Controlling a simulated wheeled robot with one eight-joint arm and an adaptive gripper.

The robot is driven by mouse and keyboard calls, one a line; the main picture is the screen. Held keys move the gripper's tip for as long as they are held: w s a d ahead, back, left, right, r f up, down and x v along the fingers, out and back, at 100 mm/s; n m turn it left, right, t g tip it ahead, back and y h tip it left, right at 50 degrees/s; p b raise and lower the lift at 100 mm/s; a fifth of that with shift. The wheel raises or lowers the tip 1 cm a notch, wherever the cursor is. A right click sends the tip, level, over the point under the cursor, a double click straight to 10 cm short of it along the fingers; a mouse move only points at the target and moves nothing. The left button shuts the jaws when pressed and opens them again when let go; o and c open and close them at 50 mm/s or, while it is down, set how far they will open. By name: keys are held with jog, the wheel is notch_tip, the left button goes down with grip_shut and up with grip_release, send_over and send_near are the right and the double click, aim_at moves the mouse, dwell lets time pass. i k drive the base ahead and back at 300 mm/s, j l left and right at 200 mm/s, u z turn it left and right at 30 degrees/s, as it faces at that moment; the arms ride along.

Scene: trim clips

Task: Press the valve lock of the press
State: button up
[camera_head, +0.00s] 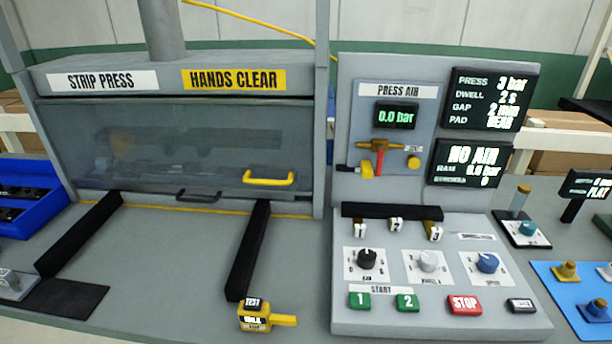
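The strip press (180,140) stands at the left with its clear guard down and a yellow handle (268,178) on it. To its right is the PRESS AIR panel (416,95), whose small display (397,116) reads 0.0 bar. Below the display is a brass valve (385,146) with a red lever (380,160) pointing down. A yellow piece (367,169) sits left of the lever, and a round yellow knob (413,162) sits right of it under a small unreadable label. I cannot tell which of these is the valve lock. My gripper is not in view.
A sloped console (440,317) with knobs, green START buttons and a red STOP button (464,305) lies below the panel. A screen (470,163) reads NO AIR. A yellow tagged block (255,317) lies at the front. A blue bin (28,205) stands left; a blue mat lies right.

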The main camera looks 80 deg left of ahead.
aim_at(366, 166)
jog(key=u, duration=2.15)
